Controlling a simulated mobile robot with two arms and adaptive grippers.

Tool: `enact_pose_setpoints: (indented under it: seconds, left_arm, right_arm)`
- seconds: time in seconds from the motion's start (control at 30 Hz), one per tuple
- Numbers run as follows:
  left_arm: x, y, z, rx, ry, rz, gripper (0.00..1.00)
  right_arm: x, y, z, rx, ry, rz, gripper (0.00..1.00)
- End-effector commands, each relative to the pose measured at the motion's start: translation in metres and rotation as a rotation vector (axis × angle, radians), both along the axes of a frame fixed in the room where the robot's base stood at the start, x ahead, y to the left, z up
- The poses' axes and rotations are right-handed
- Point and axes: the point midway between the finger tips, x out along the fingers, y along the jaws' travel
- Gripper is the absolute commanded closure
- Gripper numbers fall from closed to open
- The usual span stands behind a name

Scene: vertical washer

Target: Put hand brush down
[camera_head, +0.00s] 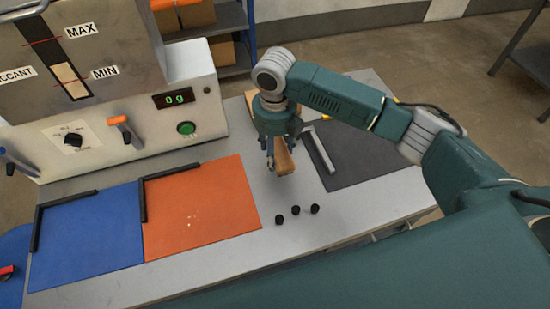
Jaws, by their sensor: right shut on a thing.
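My right gripper (272,150) hangs over the light grey worktop, pointing down, between the orange mat and the dark grey mat. It is shut on the hand brush (285,158), whose brown, wood-coloured part shows at the fingers. The fingers and arm hide the rest of the brush. I cannot tell whether the brush touches the worktop. My left gripper is not in view.
The worktop (240,235) bears a blue mat (88,240), an orange mat (198,205) and a dark grey mat (365,155), with corner rails. Three black knobs (296,210) stand in front of the brush. A machine (170,115) with a display reading 0 g stands at the back left.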

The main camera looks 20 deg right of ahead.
Motion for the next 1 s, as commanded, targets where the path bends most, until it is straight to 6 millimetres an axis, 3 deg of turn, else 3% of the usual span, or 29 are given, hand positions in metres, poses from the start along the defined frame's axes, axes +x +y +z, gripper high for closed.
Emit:
enact_pose_setpoints:
  seconds: [0.4,0.83,0.87,0.93,1.0]
  left_arm:
    - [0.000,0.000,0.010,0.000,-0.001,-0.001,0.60]
    - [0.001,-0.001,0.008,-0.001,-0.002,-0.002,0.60]
    - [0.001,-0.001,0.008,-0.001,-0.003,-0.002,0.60]
    - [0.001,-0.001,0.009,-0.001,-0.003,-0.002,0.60]
    - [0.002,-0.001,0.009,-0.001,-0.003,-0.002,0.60]
  right_arm:
    - [0.000,0.000,-0.047,0.001,0.000,-0.001,0.70]
    - [0.001,0.000,-0.055,0.001,-0.002,0.000,0.70]
    - [0.001,0.000,-0.055,0.001,-0.002,0.000,0.41]
    - [0.001,0.000,-0.055,0.001,-0.002,0.000,0.28]
    - [0.001,0.000,-0.055,0.000,-0.002,0.000,0.26]
